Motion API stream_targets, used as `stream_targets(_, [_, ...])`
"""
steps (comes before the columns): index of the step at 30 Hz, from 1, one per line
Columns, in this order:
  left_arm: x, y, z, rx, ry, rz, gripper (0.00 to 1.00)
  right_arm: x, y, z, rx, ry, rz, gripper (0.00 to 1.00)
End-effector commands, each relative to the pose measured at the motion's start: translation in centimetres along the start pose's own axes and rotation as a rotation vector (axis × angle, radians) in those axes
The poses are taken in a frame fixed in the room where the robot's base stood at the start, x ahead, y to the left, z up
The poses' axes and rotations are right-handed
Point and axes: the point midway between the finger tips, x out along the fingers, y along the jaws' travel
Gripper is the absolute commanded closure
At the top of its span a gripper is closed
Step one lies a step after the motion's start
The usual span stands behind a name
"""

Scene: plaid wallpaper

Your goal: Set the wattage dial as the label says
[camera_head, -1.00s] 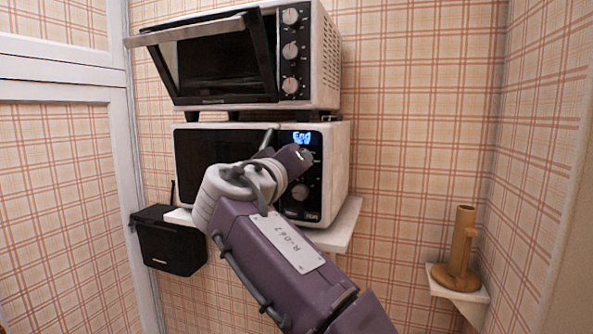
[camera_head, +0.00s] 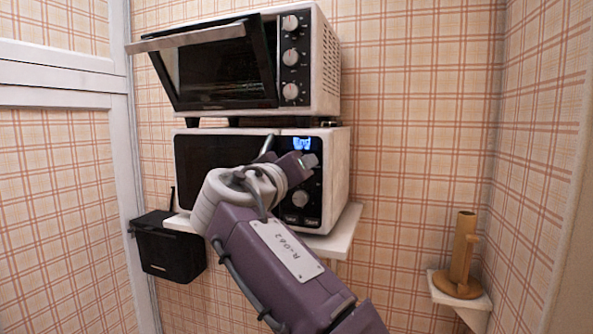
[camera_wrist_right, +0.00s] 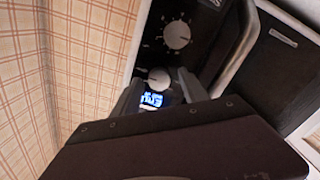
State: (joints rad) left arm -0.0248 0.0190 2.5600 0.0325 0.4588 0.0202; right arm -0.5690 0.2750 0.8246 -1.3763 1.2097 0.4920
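The microwave (camera_head: 341,165) has a dark control panel with a blue lit display (camera_head: 302,143) that seems to read "End". Its lower pale dial (camera_head: 300,195) also shows in the right wrist view (camera_wrist_right: 177,35). The upper dial (camera_wrist_right: 158,77) is beside the lit display in that view; my gripper largely hides it in the head view. My right gripper (camera_head: 309,161) is at the panel, just below the display. In the wrist view its fingers (camera_wrist_right: 160,82) stand apart around the upper dial, with gaps visible. The dial markings are too small to read. I see no readable setting label. My left gripper is out of view.
A toaster oven (camera_head: 325,60) with its door tilted partly open and three knobs stands above the microwave. A white shelf (camera_head: 345,232) carries the microwave. A black box (camera_head: 170,250) hangs at left. A wooden holder (camera_head: 462,255) stands on a small corner shelf at right.

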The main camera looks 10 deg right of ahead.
Motion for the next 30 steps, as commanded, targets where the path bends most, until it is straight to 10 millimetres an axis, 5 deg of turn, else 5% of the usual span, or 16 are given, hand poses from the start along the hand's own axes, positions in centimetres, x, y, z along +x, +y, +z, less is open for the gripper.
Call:
stream_targets(8, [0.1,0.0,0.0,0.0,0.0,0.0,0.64,-0.8,-0.1,0.0,0.0,0.002,-0.002,0.49])
stream_targets(20, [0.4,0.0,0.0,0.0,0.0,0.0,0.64,-8.5,-0.1,-0.1,0.0,0.003,-0.003,0.49])
stream_targets(30, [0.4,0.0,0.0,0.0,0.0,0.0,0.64,-9.1,0.0,0.0,0.0,0.0,0.0,0.49])
